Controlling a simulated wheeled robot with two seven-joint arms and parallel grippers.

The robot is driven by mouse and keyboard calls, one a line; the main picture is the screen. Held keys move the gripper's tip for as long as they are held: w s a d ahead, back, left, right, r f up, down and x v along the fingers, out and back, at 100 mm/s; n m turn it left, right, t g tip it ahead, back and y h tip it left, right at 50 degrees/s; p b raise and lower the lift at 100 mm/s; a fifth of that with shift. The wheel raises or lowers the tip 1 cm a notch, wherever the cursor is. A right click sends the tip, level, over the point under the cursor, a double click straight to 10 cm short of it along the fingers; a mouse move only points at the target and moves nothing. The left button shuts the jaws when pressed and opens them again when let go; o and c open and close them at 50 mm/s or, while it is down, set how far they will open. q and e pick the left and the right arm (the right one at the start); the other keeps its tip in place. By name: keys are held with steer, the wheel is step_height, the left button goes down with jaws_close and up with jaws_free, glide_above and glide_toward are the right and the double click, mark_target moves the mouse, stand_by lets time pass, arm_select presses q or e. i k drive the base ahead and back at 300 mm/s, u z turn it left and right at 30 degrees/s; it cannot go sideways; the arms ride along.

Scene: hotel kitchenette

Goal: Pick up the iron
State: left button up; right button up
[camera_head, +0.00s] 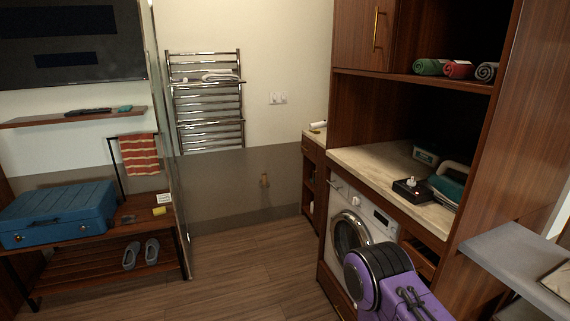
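A teal and white object that looks like the iron (449,184) rests on the pale countertop (372,161) at the right, close to the wooden side panel. Part of it is cut off from view by that panel. Just left of it, a black box-like item with a white and red top (411,188) sits near the counter's front edge. Neither of my grippers shows in this view, so nothing is seen touching the iron.
A washing machine (353,232) is below. A grey ledge (520,262) juts in at right. The floor (250,260) is clear.

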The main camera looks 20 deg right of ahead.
mark_target(451, 187)
steer(key=z, duration=1.1)
steer(key=i, duration=0.9)
steer(key=z, duration=0.85)
